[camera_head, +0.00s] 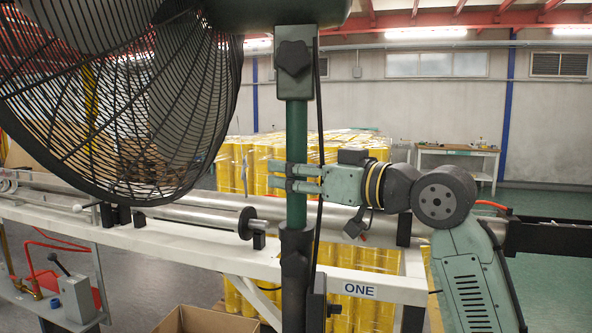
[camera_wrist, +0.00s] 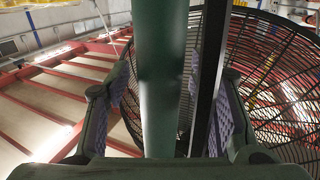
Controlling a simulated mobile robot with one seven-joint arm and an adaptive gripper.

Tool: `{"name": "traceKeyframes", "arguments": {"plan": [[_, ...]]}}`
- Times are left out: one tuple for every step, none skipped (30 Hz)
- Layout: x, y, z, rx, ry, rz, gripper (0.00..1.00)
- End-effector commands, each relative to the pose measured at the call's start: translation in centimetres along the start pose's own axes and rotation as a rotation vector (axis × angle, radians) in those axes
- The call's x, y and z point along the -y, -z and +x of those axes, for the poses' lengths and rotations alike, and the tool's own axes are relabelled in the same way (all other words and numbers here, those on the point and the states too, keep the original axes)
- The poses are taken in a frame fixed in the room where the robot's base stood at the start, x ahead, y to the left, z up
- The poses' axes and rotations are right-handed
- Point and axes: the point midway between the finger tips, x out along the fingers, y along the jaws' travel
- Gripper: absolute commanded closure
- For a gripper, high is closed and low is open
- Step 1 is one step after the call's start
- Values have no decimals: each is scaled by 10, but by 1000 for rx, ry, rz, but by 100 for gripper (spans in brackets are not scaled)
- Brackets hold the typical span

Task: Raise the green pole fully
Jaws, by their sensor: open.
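The green pole (camera_head: 296,130) stands upright under the large black fan (camera_head: 130,100). Its lower end enters a dark sleeve (camera_head: 296,262). My gripper (camera_head: 275,176) reaches in from the right at the pole's lower part, with its fingers level and extending past the pole. In the wrist view the pole (camera_wrist: 163,70) runs up between the two spread fingers, nearer the left one. A black cable or strip (camera_wrist: 208,75) also stands between the fingers, to the right of the pole. The gripper is open; I see gaps between the pole and both finger pads.
A black knob bracket (camera_head: 294,70) sits at the pole's top. A white rail marked ONE (camera_head: 380,287) runs behind the sleeve. Yellow tape rolls (camera_head: 350,145) are stacked behind. An open cardboard box (camera_head: 205,320) is at the bottom.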

Motion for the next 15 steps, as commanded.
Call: {"name": "traceKeyframes", "arguments": {"plan": [[0, 0, 0, 0, 0, 0, 50], [0, 0, 0, 0, 0, 0, 50], [0, 0, 0, 0, 0, 0, 50], [0, 0, 0, 0, 0, 0, 52], [0, 0, 0, 0, 0, 0, 54], [0, 0, 0, 0, 0, 0, 56], [0, 0, 0, 0, 0, 0, 58], [0, 0, 0, 0, 0, 0, 60], [0, 0, 0, 0, 0, 0, 63], [0, 0, 0, 0, 0, 0, 65], [0, 0, 0, 0, 0, 0, 67], [0, 0, 0, 0, 0, 0, 70], [0, 0, 0, 0, 0, 0, 72], [0, 0, 0, 0, 0, 0, 74], [0, 0, 0, 0, 0, 0, 76]]}}
